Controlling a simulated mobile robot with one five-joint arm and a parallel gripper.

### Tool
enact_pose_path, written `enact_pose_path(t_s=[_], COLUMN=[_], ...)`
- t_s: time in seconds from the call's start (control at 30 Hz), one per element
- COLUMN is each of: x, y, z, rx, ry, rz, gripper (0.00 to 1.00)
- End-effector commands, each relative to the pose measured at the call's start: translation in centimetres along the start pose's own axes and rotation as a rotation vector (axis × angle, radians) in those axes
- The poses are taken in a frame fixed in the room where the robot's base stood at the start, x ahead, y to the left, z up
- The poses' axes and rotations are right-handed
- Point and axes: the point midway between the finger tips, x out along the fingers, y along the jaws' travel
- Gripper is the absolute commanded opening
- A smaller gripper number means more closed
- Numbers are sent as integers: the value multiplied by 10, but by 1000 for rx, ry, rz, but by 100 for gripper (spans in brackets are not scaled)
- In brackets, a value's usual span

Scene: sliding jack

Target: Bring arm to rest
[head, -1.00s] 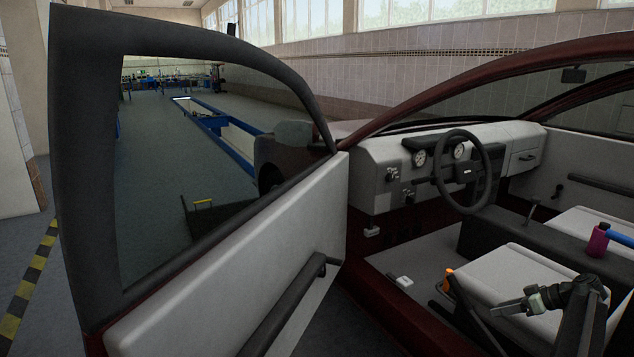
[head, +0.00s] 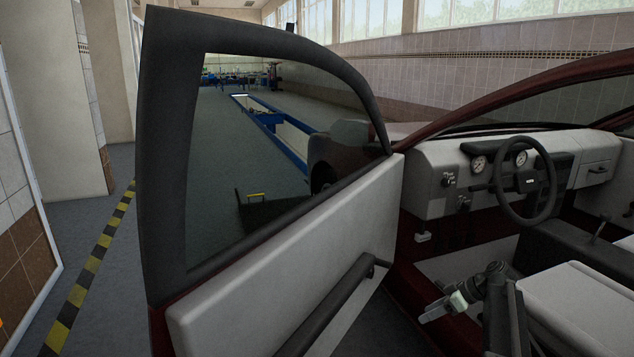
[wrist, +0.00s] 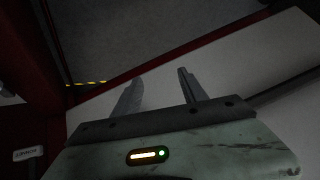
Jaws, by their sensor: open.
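My gripper (head: 436,311) is at the lower right of the head view, in the open doorway between the door panel and the driver's seat. In the wrist view my gripper (wrist: 160,92) shows two fingers spread apart with nothing between them. It is open and empty. The inner side of the open car door (head: 290,270) is to the left of my gripper, and its pale panel (wrist: 250,60) lies beyond the fingers in the wrist view. I cannot tell the exact gap between them.
The driver's seat (head: 570,305) is right of my arm. The steering wheel (head: 528,178) and dashboard (head: 430,175) are ahead of it. A striped floor line (head: 92,265) runs along open floor left of the door. A white box (wrist: 28,154) shows at the left of the wrist view.

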Motion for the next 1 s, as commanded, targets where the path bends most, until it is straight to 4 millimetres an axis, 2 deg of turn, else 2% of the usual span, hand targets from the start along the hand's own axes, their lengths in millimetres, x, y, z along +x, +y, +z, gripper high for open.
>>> enact_pose_path(t_s=[0.03,0.1,0.2,0.3,0.4,0.5,0.53,0.63,0.73,0.8,0.9,1.0], x=[32,70,111,140,157,157,153,134,122,122,93,72], y=[-36,-76,-132,-182,-228,-256,-259,-259,-252,-248,-257,-263], z=[-17,-32,-42,-41,-29,-8,0,26,39,37,10,-8], rx=[-19,-20,4,53,135,260,308,485,657,782,794,793], ry=[-48,-125,-237,-349,-461,-547,-565,-599,-599,-573,-570,-570], rz=[-31,-57,-67,-45,23,138,180,326,454,511,512,511], gripper=[50,50,50,50,50,50,50,50,50,50,50,50])
